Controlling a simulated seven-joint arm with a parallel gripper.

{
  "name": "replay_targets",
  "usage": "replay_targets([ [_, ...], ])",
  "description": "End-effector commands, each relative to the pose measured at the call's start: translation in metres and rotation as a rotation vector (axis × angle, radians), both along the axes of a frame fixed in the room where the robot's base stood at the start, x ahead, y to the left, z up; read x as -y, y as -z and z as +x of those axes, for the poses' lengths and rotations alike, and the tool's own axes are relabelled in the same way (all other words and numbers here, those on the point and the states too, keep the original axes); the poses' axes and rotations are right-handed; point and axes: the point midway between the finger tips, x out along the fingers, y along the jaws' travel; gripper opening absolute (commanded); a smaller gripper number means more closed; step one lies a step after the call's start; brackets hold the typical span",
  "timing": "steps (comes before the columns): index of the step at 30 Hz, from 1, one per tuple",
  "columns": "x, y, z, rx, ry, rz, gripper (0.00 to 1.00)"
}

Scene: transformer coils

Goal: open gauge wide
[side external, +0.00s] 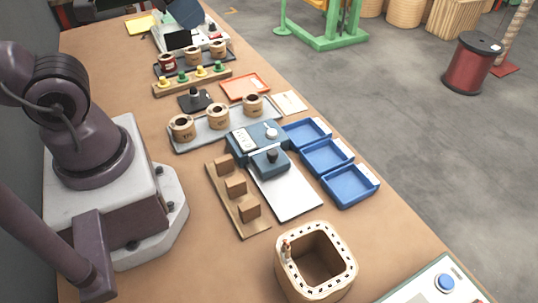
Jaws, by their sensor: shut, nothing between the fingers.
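A blue-grey device that looks like the gauge (247,140) stands in the middle of the bench, with a pale panel and a round white knob on top. A smaller blue-grey block with a dark knob (270,162) sits close in front of it, at the head of a white plate (291,193). Any gap between the body and the block looks narrow; I cannot tell its exact width. My gripper is outside the picture; only parts of my arm show at the left.
Three blue trays (349,186) lie right of the gauge. Wooden blocks on a board (223,189) lie to its left. Coils stand on a grey tray (203,131) behind. A large hollow wooden form (318,293) and a blue button (445,283) are in front.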

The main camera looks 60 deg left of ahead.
Motion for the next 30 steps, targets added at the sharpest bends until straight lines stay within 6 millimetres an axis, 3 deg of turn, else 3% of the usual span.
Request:
replay_targets([
  [10, 0.0, 0.0, 0.0, 0.0, 0.0, 0.0, 0.0],
  [14, 0.002, 0.003, 0.001, -0.016, 0.009, 0.0, 0.28],
  [17, 0.004, 0.016, 0.006, -0.084, 0.022, -0.002, 0.51],
  [18, 0.006, 0.023, 0.009, -0.122, 0.03, -0.003, 0.53],
  [23, 0.014, 0.057, 0.032, -0.292, 0.012, -0.027, 0.53],
  [30, 0.026, 0.12, 0.071, -0.484, -0.216, -0.074, 0.53],
])
